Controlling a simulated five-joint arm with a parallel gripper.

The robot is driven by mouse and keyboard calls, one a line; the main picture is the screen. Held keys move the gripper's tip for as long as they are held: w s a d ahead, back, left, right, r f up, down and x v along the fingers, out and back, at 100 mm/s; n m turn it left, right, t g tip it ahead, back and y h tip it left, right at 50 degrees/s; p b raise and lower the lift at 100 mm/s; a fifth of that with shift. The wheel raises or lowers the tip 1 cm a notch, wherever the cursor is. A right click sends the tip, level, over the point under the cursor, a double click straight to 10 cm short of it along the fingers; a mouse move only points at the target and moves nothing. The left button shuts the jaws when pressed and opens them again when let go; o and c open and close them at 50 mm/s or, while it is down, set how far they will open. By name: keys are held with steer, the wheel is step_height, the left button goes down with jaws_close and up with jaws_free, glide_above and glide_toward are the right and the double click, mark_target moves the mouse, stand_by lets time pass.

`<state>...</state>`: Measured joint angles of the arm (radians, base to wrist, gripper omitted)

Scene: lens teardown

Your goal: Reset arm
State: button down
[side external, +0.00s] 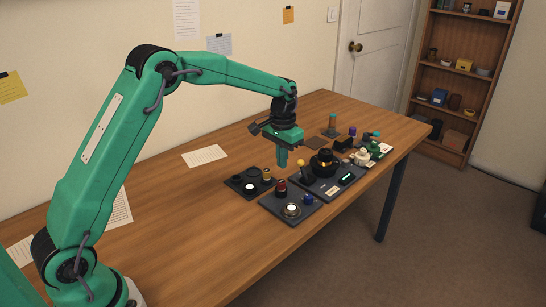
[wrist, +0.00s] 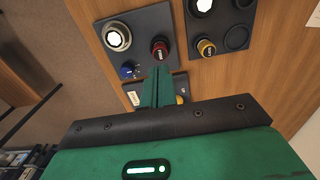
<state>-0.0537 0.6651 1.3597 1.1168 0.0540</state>
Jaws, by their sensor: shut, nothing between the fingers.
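My green arm reaches over the wooden table, bent at the elbow. My gripper (side external: 282,158) points down and is shut and empty, above the dark trays of lens parts. Its shut fingers also show in the wrist view (wrist: 157,86). In the side view, a dark tray (side external: 238,183) with round wells is at the lower left of the gripper. Another dark tray (side external: 294,217) stands in front, and a longer tray (side external: 320,190) bears a black round part (side external: 323,162). I cannot tell the exact height of the fingertips above the table.
Small parts and bottles (side external: 362,157) crowd the table's far right. Paper sheets (side external: 205,156) lie on the table behind the trays. The left and front of the table (side external: 190,225) are mostly clear. A wooden shelf (side external: 462,80) and a white door (side external: 370,60) stand beyond.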

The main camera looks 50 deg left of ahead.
steer(key=shift+r, duration=0.3)
steer(key=shift+s+r, duration=0.25)
steer(key=shift+r, duration=0.2)
steer(key=s+d+r+t, duration=0.2)
steer(key=s+r+t, duration=0.1)
steer(key=s+r, duration=1.05)
steer(key=s+d+f+t, duration=0.1)
steer(key=s+t, duration=0.1)
steer(key=s, duration=1.6)
steer(key=shift+s+f+t, duration=0.3)
steer(key=shift+f, duration=0.05)
